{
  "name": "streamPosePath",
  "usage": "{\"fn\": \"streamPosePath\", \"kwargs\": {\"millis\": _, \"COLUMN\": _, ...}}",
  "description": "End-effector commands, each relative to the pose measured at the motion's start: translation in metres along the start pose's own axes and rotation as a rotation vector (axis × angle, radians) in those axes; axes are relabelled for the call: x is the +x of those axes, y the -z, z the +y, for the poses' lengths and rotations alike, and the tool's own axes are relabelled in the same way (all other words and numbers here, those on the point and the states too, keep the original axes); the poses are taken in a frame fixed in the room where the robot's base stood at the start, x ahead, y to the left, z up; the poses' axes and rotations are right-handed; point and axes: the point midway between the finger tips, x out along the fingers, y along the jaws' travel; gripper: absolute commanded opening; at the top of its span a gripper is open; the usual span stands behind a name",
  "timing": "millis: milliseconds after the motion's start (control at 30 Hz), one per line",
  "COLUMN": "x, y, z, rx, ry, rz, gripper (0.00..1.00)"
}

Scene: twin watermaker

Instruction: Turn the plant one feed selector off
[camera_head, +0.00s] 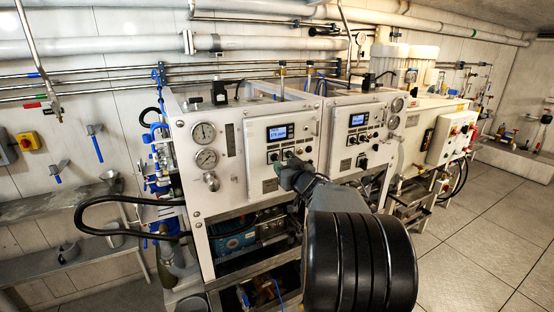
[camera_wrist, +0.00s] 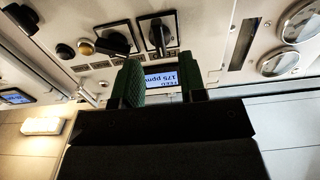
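The near plant's white control panel (camera_head: 240,150) has a lit display (camera_head: 280,132) and black selector knobs (camera_head: 272,156) below it. In the wrist view, which looks upside down, one black selector knob (camera_wrist: 157,36) on a square plate is ahead of the fingers and another black knob (camera_wrist: 116,40) is beside it. No knob is between the fingers. In the head view my gripper (camera_head: 286,168) is close to the panel below the display; its fingertips are partly hidden.
Two round gauges (camera_head: 204,133) are at the panel's left. A second plant panel (camera_head: 355,130) stands to the right. A black hose (camera_head: 100,203) loops out at the left. Tiled floor (camera_head: 490,220) is clear at the right.

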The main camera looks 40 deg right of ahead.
Motion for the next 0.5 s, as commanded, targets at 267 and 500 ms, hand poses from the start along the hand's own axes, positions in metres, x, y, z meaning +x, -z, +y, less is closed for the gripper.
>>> {"fn": "streamPosePath", "kwargs": {"millis": 267, "x": 0.038, "y": 0.001, "z": 0.0, "rx": 0.001, "ry": 0.0, "rz": -0.001, "gripper": 0.38}}
{"fn": "streamPosePath", "kwargs": {"millis": 500, "x": 0.049, "y": 0.0, "z": 0.0, "rx": 0.0, "ry": -0.001, "rz": -0.001, "gripper": 0.38}}
